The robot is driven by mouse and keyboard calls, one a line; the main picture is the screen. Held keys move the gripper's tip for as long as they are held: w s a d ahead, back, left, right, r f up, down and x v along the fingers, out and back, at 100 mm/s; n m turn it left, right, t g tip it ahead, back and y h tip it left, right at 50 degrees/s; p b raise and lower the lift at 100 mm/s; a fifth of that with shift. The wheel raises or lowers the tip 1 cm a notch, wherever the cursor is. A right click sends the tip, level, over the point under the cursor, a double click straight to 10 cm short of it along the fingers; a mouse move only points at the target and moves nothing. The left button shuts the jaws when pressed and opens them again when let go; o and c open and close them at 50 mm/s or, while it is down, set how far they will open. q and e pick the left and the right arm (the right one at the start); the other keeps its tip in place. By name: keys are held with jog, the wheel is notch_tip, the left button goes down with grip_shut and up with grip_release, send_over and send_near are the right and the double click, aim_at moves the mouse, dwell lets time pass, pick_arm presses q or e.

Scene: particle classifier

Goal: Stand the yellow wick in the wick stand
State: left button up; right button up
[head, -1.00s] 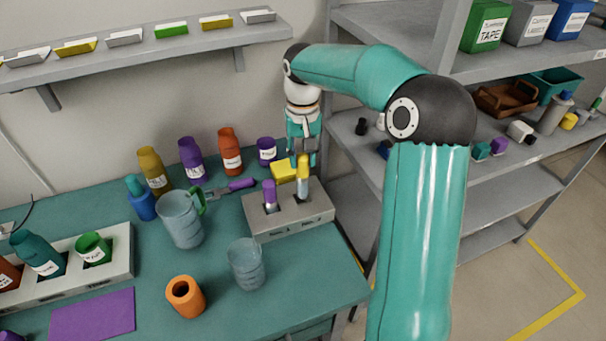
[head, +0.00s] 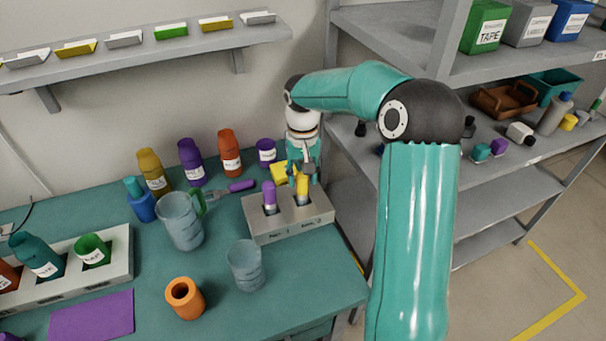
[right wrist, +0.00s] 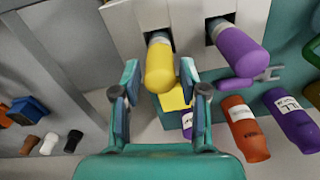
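The yellow wick (head: 303,186) stands in the right slot of the grey wick stand (head: 290,222). In the right wrist view the yellow wick (right wrist: 160,66) has its grey end in the slot of the stand (right wrist: 136,24). My right gripper (head: 302,170) is just above and behind it. In the right wrist view the fingers (right wrist: 159,75) are apart on either side of the wick, with gaps between. A purple wick (head: 269,194) stands in the left slot, also visible in the right wrist view (right wrist: 241,52). My left gripper is not in view.
A yellow block (head: 282,173) lies behind the stand. A purple-handled tool (head: 240,186) and a glass jug (head: 181,222) are to its left. A glass beaker (head: 246,266) and an orange cup (head: 185,298) stand in front. A shelf rack (head: 470,75) is at right.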

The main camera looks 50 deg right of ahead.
jog(key=shift+o, duration=0.5)
jog(key=shift+r, duration=0.1)
jog(key=shift+r, duration=0.15)
notch_tip(320, 180, up, 12)
jog(key=shift+p, duration=0.4)
